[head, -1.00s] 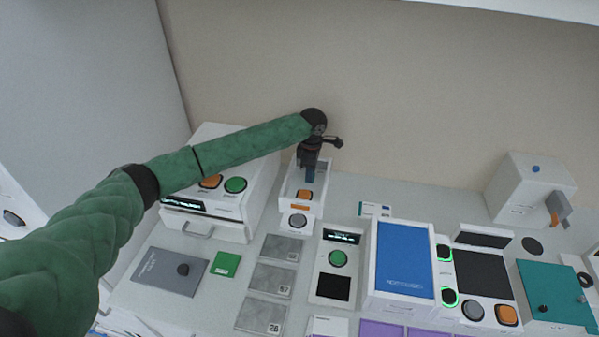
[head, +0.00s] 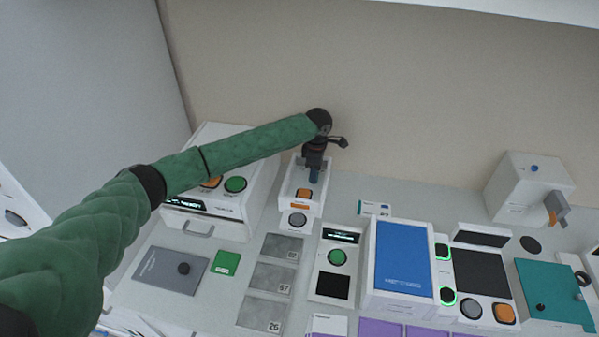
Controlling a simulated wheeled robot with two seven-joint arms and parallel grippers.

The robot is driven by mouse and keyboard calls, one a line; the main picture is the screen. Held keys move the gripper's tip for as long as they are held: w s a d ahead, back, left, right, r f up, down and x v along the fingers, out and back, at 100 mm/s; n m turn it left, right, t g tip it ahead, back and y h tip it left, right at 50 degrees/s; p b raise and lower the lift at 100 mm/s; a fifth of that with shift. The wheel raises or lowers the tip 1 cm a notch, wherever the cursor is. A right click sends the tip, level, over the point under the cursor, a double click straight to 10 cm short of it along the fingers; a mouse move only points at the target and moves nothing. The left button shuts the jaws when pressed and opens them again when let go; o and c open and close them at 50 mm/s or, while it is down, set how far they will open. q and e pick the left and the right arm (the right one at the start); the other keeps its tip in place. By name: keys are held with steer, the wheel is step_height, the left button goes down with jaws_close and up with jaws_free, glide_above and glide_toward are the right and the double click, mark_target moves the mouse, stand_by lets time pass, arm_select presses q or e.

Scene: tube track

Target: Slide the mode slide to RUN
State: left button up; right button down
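My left gripper (head: 314,172) points down over the back of a narrow white box (head: 318,207) with an orange and a grey button. No label reading RUN is legible, so I cannot tell surely which part is the mode slide. A grey plate with a black knob (head: 183,268) lies at the front left, and a teal plate with a small black knob (head: 541,307) at the right. The gripper is apart from both. My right gripper is out of view.
A white machine (head: 232,215) with orange and green buttons stands behind my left arm. Grey numbered pads (head: 271,278), a green-button panel (head: 325,262), a blue-topped box (head: 403,260) and a white dispenser-like box (head: 515,185) crowd the table. A wall stands close behind.

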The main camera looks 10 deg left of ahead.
arm_select(q)
step_height(320, 180, up, 5)
steer(key=p, duration=0.5)
steer(key=shift+f, duration=0.1)
steer(key=shift+r, duration=0.2)
steer(key=shift+r+p, duration=0.3)
steer(key=shift+r, duration=0.65)
